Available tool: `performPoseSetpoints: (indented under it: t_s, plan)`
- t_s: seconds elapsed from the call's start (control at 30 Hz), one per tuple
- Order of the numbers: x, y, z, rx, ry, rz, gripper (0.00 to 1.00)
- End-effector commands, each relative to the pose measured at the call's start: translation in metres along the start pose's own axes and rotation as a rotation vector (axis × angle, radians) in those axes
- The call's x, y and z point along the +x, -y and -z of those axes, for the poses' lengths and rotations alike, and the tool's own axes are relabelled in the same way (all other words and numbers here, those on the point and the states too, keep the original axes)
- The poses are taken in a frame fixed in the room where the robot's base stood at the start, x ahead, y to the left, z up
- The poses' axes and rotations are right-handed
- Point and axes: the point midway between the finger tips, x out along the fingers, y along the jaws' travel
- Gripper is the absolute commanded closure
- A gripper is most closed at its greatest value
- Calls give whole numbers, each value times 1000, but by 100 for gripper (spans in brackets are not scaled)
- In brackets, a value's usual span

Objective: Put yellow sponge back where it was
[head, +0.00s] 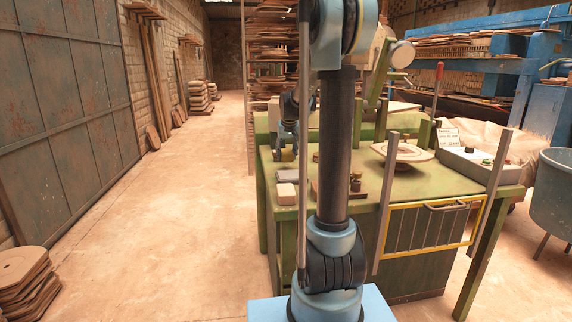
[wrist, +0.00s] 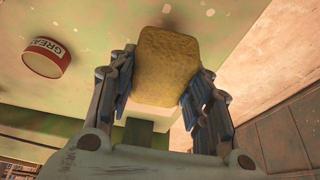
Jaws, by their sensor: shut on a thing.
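The yellow sponge (wrist: 167,65) is a worn, rounded block. In the wrist view it sits between the two blue-padded fingers of my gripper (wrist: 163,85), which is shut on it. In the head view my gripper (head: 286,143) is over the left part of the green table, with the small yellow sponge (head: 287,156) at its fingertips. I cannot tell from these views whether the sponge touches the tabletop.
A pale block (head: 286,193) lies at the green table's (head: 345,198) near left edge. A red grease tin (wrist: 47,57) is beside the sponge in the wrist view. Small dark weights (head: 355,182), a round plate (head: 402,152) and a control box (head: 473,163) stand further right.

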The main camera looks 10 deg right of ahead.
Motion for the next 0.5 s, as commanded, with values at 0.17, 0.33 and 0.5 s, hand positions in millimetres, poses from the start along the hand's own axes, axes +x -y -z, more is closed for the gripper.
performPoseSetpoints:
  t_s: [0.17,0.33,0.5]
  plan:
    - [20,-2,-8,1,0,0,77]
    - [36,-2,-14,1,0,-1,77]
    - [38,-2,-16,1,0,0,77]
